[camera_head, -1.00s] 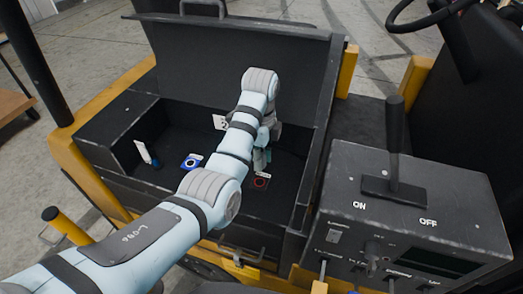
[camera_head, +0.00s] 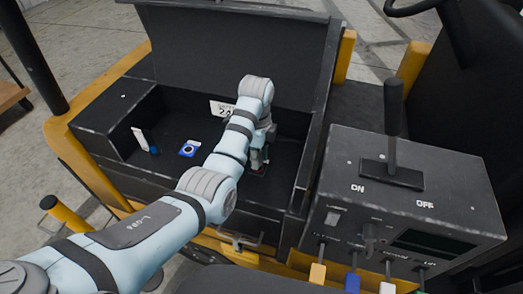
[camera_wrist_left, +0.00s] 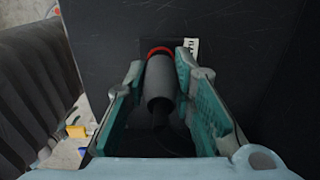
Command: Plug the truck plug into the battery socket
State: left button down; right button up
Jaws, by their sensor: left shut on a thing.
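My left gripper (camera_head: 259,158) points down into the open black battery compartment of the truck. In the left wrist view my left gripper (camera_wrist_left: 157,72) is shut on the truck plug (camera_wrist_left: 158,88), a grey cylinder with a dark rear end. The plug's far end meets the red-ringed battery socket (camera_wrist_left: 158,50); only an arc of the ring shows. I cannot tell how deep the plug sits. In the head view the plug is hidden and only a trace of red shows below the fingers. My right gripper is not in view.
A blue-marked round socket (camera_head: 188,149) lies left of my arm on the compartment floor. A small white-and-blue item (camera_head: 143,141) stands by the left wall. The raised lid (camera_head: 240,50) is behind. A control box (camera_head: 400,200) with a lever stands at right.

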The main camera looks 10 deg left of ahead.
pick_arm(q)
jog(key=shift+f, duration=0.4)
dwell(0.5)
jog(key=shift+f, duration=0.55)
dwell(1.4)
jog(key=c, duration=1.3)
grip_release()
jog(key=shift+r, duration=0.1)
